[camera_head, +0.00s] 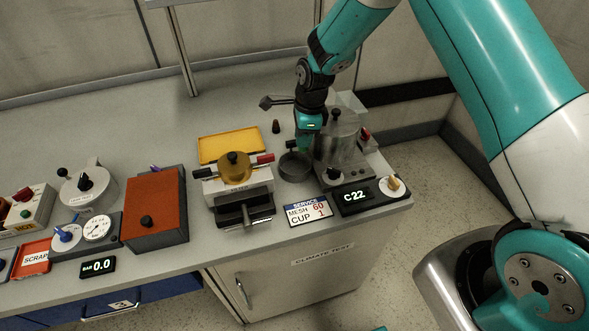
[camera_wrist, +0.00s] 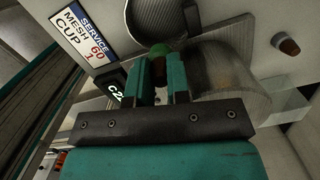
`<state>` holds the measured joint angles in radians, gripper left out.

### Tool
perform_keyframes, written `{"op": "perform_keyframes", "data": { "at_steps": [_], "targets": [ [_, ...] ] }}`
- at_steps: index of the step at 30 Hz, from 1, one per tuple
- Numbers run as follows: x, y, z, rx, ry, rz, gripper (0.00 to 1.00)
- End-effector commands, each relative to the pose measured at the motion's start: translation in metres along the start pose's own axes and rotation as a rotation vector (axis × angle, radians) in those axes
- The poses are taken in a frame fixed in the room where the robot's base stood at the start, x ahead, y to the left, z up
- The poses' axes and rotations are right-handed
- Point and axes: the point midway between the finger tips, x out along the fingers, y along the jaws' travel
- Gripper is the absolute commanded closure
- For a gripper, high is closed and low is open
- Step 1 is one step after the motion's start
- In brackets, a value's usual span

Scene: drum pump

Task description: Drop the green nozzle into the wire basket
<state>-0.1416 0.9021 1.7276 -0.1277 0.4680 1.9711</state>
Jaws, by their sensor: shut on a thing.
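The green nozzle (camera_wrist: 160,49) is between the two fingers of my gripper (camera_wrist: 161,70) in the wrist view. My gripper is shut on it, and its lower body looks brown there. In the head view my gripper (camera_head: 306,136) hangs at the upper right of the wire basket (camera_head: 295,167), a small round dark mesh cup on the bench. The nozzle is only a small green patch (camera_head: 304,147) there, near the basket's rim. In the wrist view the basket (camera_wrist: 160,18) is cut off by the top edge, just beyond the nozzle. The gap between them is hard to judge.
A metal cylinder (camera_head: 337,148) stands close to the right of the basket. A small brown cone (camera_head: 276,126) stands behind. A service card (camera_head: 308,210) and C22 display (camera_head: 355,197) lie in front.

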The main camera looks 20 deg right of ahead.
Motion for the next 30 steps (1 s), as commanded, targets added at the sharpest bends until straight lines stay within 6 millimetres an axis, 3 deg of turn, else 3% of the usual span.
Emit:
{"op": "perform_keyframes", "data": {
  "at_steps": [3, 12, 13, 16, 17, 26, 30],
  "targets": [
    [0.014, 0.0, -0.001, -0.001, 0.0, 0.0, 1.0],
    [0.015, 0.0, 0.0, -0.002, 0.0, 0.0, 1.0],
    [0.015, 0.0, 0.0, -0.002, 0.0, 0.0, 0.78],
    [0.015, 0.0, 0.0, -0.002, 0.0, 0.0, 0.55],
    [0.015, 0.0, 0.0, -0.002, 0.0, 0.0, 0.53],
    [0.013, 0.0, 0.0, -0.002, 0.0, -0.001, 0.53],
    [-0.002, -0.001, 0.0, -0.002, -0.001, -0.004, 0.53]
  ]
}}
